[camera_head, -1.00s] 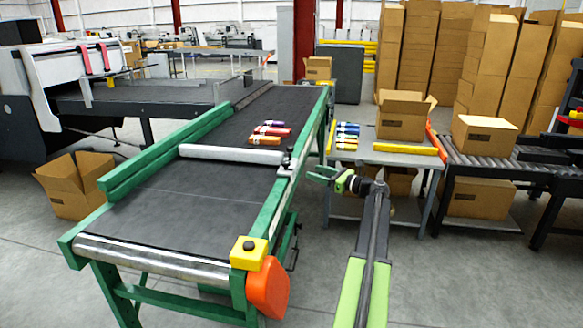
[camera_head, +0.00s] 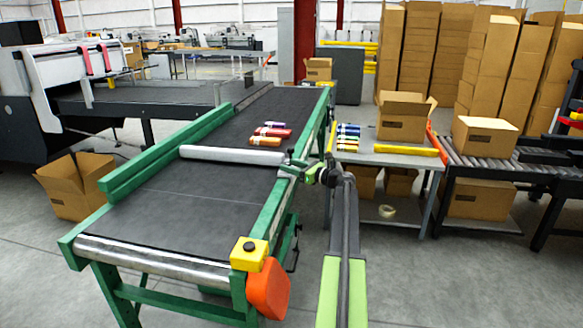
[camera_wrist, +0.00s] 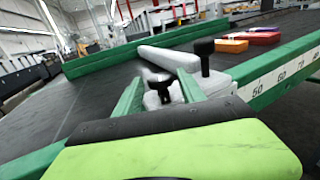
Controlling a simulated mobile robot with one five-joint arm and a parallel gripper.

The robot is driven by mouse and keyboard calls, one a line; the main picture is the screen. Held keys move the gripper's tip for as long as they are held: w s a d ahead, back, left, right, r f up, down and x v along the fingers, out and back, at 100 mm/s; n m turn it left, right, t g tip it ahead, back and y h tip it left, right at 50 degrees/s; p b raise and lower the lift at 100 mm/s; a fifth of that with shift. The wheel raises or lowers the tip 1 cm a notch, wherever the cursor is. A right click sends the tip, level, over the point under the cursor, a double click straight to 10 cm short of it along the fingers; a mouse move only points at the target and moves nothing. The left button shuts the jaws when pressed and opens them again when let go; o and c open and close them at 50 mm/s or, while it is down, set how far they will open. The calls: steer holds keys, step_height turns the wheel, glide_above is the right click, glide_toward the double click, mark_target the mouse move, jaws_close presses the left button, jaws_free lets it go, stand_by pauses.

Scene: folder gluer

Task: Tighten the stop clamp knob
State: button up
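The grey stop bar (camera_head: 225,154) lies across the dark conveyor belt, and its clamp sits on the green right rail. In the wrist view the bar (camera_wrist: 168,57) runs away from a pale clamp block (camera_wrist: 213,84). A black knob (camera_wrist: 160,83) shows between my fingers in the picture; a second, taller black knob (camera_wrist: 204,50) stands to its right, outside them. My gripper (camera_head: 292,168) is at the clamp by the rail. In the wrist view my gripper (camera_wrist: 160,77) has its green fingers apart. I cannot tell whether they touch the knob.
Red, orange and purple packs (camera_head: 270,134) lie on the belt beyond the bar. A yellow button box (camera_head: 248,254) and orange cover (camera_head: 268,289) are at the rail's near end. A grey table (camera_head: 400,158) with an open carton (camera_head: 403,115) stands to the right. Floor between is clear.

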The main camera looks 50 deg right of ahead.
jaws_close()
steer(key=shift+s+a+m+h, duration=0.15)
steer(key=shift+m+h, duration=0.15)
steer(key=shift+h, duration=0.2)
steer(key=shift+a+m+h, duration=0.2)
steer(key=shift+m+h, duration=0.3)
steer(key=shift+h, duration=0.3)
steer(key=m+h, duration=0.1)
steer(key=h, duration=0.1)
steer(key=m+h, duration=0.1)
steer(key=shift+a+h, duration=0.35)
steer(key=shift+h, duration=0.05)
steer(key=m+h, duration=0.1)
steer(key=m+g+h, duration=0.1)
steer(key=h, duration=0.1)
steer(key=shift+a+m, duration=0.2)
steer(key=shift+m, duration=0.1)
steer(key=shift+w+a+m+g+h, duration=0.1)
steer(key=shift+w+m+g+h, duration=0.1)
steer(key=shift+m+g+h, duration=0.65)
steer(key=shift+w+m+g+h, duration=0.15)
steer(key=shift+m+h, duration=0.4)
steer(key=shift+h, duration=0.7)
